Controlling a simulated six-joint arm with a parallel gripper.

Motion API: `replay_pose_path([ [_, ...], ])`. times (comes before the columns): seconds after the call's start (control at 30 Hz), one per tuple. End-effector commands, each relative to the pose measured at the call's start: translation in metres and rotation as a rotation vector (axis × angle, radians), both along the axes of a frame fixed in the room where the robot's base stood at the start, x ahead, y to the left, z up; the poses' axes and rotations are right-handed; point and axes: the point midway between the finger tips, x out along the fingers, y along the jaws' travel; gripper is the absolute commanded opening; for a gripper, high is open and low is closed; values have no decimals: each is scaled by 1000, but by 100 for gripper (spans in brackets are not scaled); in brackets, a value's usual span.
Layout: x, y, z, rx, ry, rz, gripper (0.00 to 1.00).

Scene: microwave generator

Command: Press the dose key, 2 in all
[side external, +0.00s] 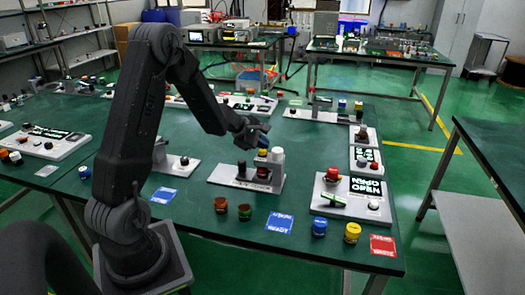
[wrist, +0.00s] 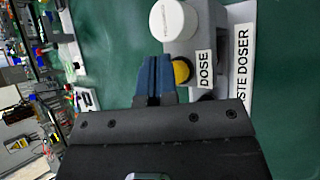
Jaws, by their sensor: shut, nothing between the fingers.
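The doser is a grey unit (side external: 222,177) on the green table, with a white cylinder (side external: 278,155) and a yellow key (side external: 262,152). In the wrist view, the white cylinder (wrist: 173,20) stands beyond the yellow key (wrist: 181,71), which sits by the DOSE label (wrist: 204,69). My gripper (side external: 264,139) is shut and empty, its blue fingertips just above the key in the side view. In the wrist view my gripper (wrist: 155,61) lies just left of the key and overlaps its edge. I cannot tell whether they touch.
A panel with a red button (side external: 333,174) and a lit display (side external: 365,187) stands to the right. A dark knob (side external: 241,169) rises from the doser's left part. Colored jars, a blue card (side external: 279,222) and a red card (side external: 382,245) lie along the front edge.

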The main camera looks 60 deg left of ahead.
Motion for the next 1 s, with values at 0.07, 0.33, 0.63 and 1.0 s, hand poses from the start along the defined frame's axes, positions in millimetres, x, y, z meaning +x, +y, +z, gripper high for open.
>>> replay_pose_path([
  [0.07, 0, 0, -1, 0, 0, 0, 0],
  [0.33, 0, 0, -4, 0, 0, -2, 0],
  [0.63, 0, 0, -8, 0, 1, -1, 0],
  [1.0, 0, 0, -9, -1, 2, -1, 0],
])
